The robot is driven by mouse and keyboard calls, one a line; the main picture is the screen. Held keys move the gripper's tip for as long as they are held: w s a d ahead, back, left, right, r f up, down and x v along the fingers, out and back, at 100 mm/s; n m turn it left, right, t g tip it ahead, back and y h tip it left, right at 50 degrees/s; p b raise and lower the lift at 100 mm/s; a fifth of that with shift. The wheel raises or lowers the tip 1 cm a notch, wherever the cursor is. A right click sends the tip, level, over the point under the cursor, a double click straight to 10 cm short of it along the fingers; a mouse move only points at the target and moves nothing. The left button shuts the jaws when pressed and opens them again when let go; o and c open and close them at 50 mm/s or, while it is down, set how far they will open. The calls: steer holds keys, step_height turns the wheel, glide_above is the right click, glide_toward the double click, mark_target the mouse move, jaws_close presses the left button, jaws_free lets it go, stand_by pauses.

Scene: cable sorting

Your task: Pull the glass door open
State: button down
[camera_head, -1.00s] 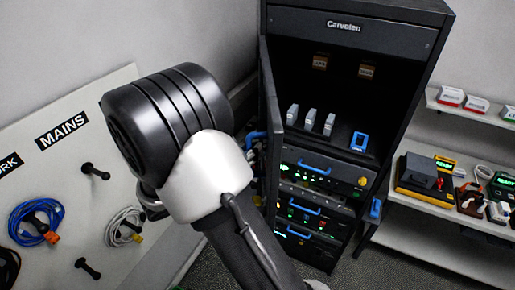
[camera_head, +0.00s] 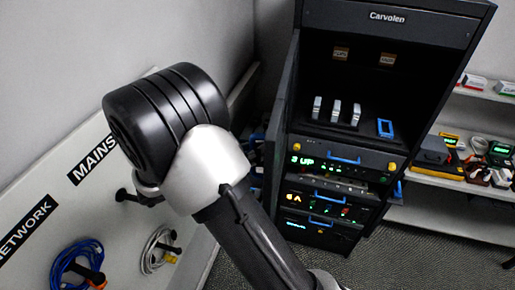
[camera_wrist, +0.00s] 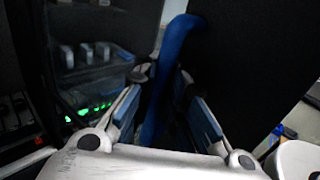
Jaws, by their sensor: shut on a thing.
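The dark cabinet (camera_head: 392,40) marked Carvolen stands right of centre in the head view, its upper bay uncovered. The glass door (camera_head: 284,105) stands out from its left side and is seen nearly edge-on. In the wrist view, a blue upright handle (camera_wrist: 168,75) runs between the two fingers of my gripper (camera_wrist: 163,100), which is shut on it. White devices show dimly through a see-through panel at left there. In the head view my arm hides the gripper, and the handle cannot be made out clearly.
A wall board with hooks and a blue cable (camera_head: 78,268) and a white cable (camera_head: 158,250) is at left, close to my arm. A shelf (camera_head: 440,182) with devices stands right of the cabinet. Grey floor (camera_head: 415,262) is clear in front.

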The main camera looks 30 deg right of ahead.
steer(key=shift+a+f, duration=0.1)
steer(key=shift+a, duration=0.05)
steer(key=shift+s, duration=0.1)
steer(key=c, duration=2.2)
jaws_free()
steer(key=o, duration=0.4)
steer(key=shift+s+a, duration=0.1)
steer(key=shift+a, duration=0.1)
steer(key=shift+o, duration=1)
steer(key=shift+d, duration=0.15)
steer(key=w+a, duration=0.1)
steer(key=a, duration=1.1)
steer(key=shift+w, duration=0.35)
